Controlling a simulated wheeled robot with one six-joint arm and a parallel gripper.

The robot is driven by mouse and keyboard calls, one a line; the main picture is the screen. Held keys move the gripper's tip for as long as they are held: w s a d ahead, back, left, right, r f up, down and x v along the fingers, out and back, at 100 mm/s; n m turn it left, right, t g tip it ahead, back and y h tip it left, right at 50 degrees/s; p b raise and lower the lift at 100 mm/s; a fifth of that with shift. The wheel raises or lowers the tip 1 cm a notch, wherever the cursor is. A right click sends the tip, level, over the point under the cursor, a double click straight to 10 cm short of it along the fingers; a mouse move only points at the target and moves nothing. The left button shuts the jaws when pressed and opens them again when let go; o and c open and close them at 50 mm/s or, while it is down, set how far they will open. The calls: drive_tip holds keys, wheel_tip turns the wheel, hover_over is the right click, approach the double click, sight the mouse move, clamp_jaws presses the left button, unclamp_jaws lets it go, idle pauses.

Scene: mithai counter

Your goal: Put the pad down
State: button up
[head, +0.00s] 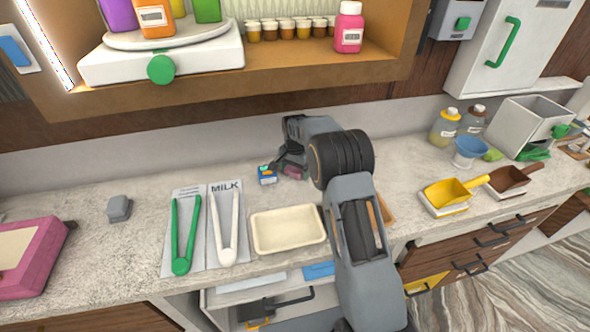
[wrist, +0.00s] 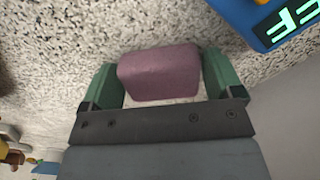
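The pad (wrist: 160,73) is a mauve block with rounded edges. In the wrist view it sits between the two green fingers of my gripper (wrist: 159,62), which is shut on it from both sides. In the head view the pad (head: 292,171) shows as a small pinkish patch under my gripper (head: 290,160), at the back of the speckled counter (head: 100,180); my arm hides part of it. The pad is close to the counter top, but I cannot tell whether it touches it.
A small blue device with a lit display (wrist: 285,22) stands just beside the pad; it also shows in the head view (head: 267,175). A cream tray (head: 288,230), green tongs (head: 181,262) and white tongs (head: 224,254) lie in front. Bare counter lies left of the device.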

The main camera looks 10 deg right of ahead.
drive_tip(key=shift+o, duration=1)
drive_tip(key=shift+r+b, duration=0.35)
drive_tip(key=shift+r, duration=3.6)
